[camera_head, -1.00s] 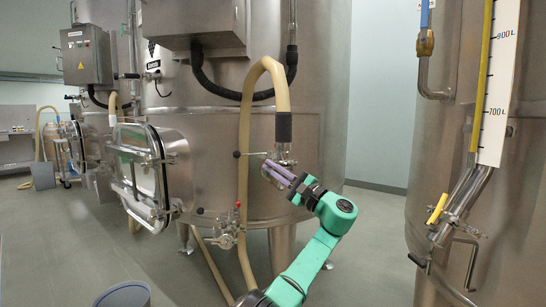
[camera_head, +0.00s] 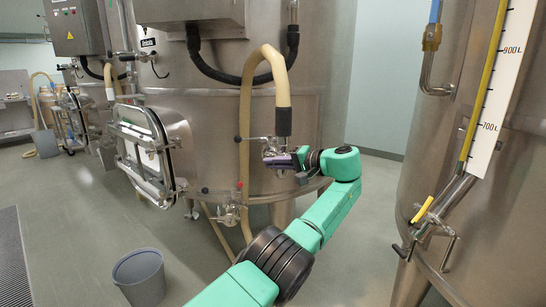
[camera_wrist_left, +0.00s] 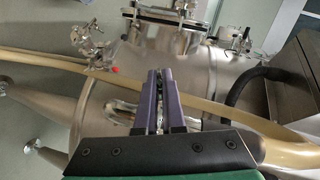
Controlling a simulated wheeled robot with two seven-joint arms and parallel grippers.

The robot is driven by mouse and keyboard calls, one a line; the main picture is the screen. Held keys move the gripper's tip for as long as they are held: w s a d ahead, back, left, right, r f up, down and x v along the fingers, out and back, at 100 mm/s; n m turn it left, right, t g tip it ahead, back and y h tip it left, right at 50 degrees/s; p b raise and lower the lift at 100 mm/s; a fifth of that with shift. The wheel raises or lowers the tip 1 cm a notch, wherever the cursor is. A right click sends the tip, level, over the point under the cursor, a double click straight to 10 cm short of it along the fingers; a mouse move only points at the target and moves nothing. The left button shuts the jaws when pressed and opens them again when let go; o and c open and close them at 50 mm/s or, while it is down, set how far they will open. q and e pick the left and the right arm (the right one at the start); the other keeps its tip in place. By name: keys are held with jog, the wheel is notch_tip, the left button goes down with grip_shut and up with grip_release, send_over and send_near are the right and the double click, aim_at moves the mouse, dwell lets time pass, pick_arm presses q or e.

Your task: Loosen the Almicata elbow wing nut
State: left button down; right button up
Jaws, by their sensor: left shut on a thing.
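The steel elbow fitting (camera_head: 282,141) sits on the front of the large vat, just below the black cuff of a tan hose. My left gripper (camera_head: 278,159), with purple fingers, is at the fitting and shut on a small part there. That part is mostly hidden by the fingers; I take it to be the wing nut, but its wings are not clear. In the left wrist view, the fingers of my left gripper (camera_wrist_left: 161,80) are close together, with a bit of bright metal between them. My right gripper is not in view.
The tan hose (camera_head: 246,110) arches over beside the gripper. A valve with a red handle (camera_head: 230,213) is lower on the vat (camera_head: 220,140). An open hatch door (camera_head: 140,150) is to the left. A grey bucket (camera_head: 140,277) stands on the floor. Another vat (camera_head: 510,200) is at right.

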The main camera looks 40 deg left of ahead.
pick_arm(q)
jog(key=shift+n+t+h, duration=0.6)
jog(key=shift+n+h, duration=0.2)
jog(key=shift+h, duration=0.1)
jog(key=shift+n+t+h, duration=0.8)
jog(key=shift+h, duration=0.3)
jog(key=shift+n+t+h, duration=0.8)
jog(key=shift+t+h, duration=0.2)
jog(key=shift+n+t+h, duration=0.8)
jog(key=shift+t+h, duration=0.2)
jog(key=n+t+h+b, duration=0.1)
jog(key=n+t+h, duration=0.1)
jog(key=t, duration=0.2)
jog(key=shift+n+h, duration=0.3)
jog(key=shift+h, duration=0.1)
jog(key=n+t+h+b, duration=0.1)
jog(key=n+t, duration=0.1)
jog(key=t, duration=0.2)
jog(key=shift+a+n+h, duration=0.1)
jog(key=shift+n+h, duration=0.3)
jog(key=shift+r, duration=0.1)
jog(key=c, duration=1)
grip_release()
